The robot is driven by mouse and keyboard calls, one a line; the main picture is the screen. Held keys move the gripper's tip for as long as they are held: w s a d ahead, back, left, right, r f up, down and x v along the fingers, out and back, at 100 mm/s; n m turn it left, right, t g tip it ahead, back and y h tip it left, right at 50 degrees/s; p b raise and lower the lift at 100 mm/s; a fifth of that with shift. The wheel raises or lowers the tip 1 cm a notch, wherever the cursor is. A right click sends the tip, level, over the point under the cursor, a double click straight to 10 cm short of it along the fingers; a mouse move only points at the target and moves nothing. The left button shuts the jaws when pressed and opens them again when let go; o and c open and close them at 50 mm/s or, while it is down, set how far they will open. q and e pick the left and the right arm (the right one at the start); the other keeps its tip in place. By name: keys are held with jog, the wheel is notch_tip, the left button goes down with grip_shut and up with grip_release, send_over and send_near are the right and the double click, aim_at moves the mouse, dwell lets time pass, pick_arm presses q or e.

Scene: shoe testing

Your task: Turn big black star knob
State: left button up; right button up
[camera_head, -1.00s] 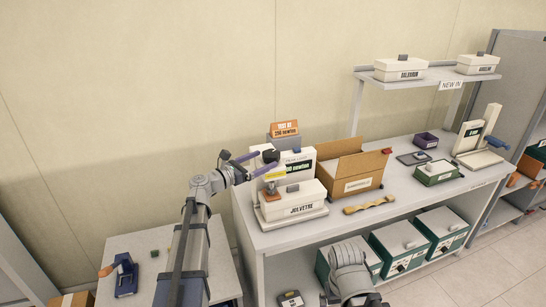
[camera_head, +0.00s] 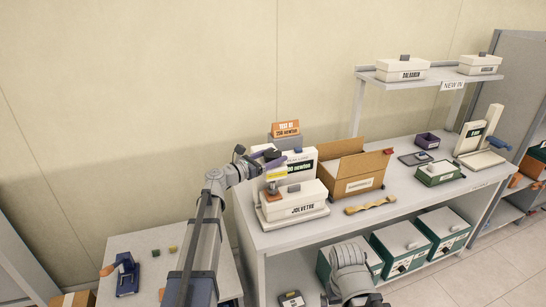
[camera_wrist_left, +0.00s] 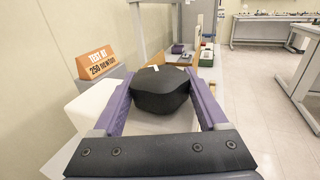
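The big black star knob (camera_head: 271,154) sits on the white test device at the left end of the workbench. In the left wrist view the knob (camera_wrist_left: 160,90) fills the space between my purple fingertips. My left gripper (camera_head: 269,159) is open, with one finger on each side of the knob. The fingers look very close to its sides; I cannot tell if they touch. My right gripper is out of view; only part of my right arm shows at the bottom of the head view.
An open cardboard box (camera_head: 352,170) stands to the right. A wooden piece (camera_head: 370,205) lies near the bench (camera_head: 420,195) edge.

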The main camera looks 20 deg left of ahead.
aim_at(265, 159)
pick_arm(q)
jog(key=c, duration=0.7)
jog(key=shift+w+a+m+g+h, duration=0.1)
jog(key=shift+w+m+g+h, duration=0.05)
jog(key=shift+m+g+h, duration=0.4)
jog(key=shift+c, duration=0.2)
jog(key=shift+m+g+h, duration=0.35)
jog(key=shift+h, duration=0.2)
jog(key=shift+s, duration=0.2)
jog(key=o, duration=1.3)
jog(key=shift+v, duration=3.8)
